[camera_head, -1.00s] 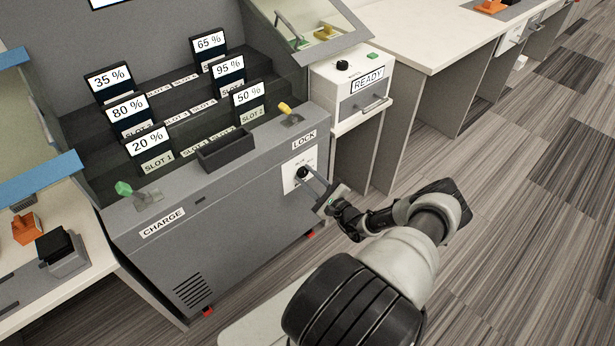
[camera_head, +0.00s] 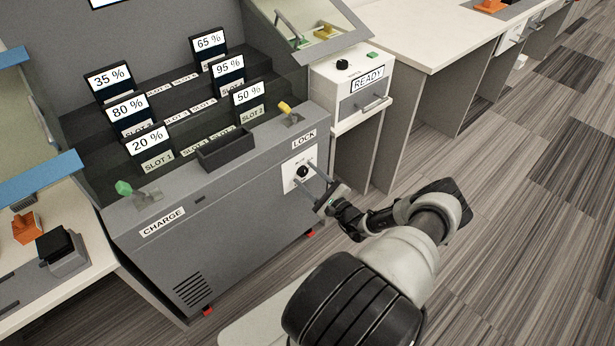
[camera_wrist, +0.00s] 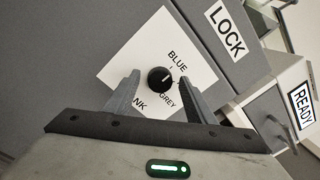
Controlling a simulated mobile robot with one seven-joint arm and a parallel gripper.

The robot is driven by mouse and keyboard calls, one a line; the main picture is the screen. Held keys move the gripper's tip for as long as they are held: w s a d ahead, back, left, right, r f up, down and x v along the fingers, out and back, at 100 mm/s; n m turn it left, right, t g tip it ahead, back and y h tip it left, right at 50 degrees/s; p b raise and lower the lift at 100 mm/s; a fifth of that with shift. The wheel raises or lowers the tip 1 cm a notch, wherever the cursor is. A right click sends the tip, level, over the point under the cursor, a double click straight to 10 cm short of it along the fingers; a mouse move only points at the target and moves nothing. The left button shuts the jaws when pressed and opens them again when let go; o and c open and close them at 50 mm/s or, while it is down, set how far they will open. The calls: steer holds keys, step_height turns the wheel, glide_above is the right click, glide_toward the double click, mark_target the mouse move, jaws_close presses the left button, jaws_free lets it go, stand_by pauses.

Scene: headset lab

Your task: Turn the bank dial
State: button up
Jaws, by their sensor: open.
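The bank dial is a black round knob (camera_head: 302,172) on a white plate (camera_head: 292,184) on the grey cabinet front, below the LOCK label. In the wrist view the dial (camera_wrist: 159,79) shows a light pointer mark, with BLUE, GREY and a partly hidden word ending in NK printed around it on the plate (camera_wrist: 150,45). My gripper (camera_wrist: 157,92) is open, one finger on each side of the dial in that view, with gaps to it. In the head view my gripper (camera_head: 318,183) is in front of the plate; contact cannot be told.
The grey cabinet carries a green-handled lever (camera_head: 124,188) at CHARGE, a yellow-handled lever (camera_head: 286,107) at LOCK, and several percent-marked modules (camera_head: 148,140) in slots. A white READY unit (camera_head: 352,85) with a drawer handle stands to the right. Floor to the right is clear.

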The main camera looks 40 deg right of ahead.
steer(key=s+p, duration=0.2)
steer(key=s, duration=1.5)
steer(key=shift+d+f, duration=0.4)
steer(key=shift+d, duration=0.05)
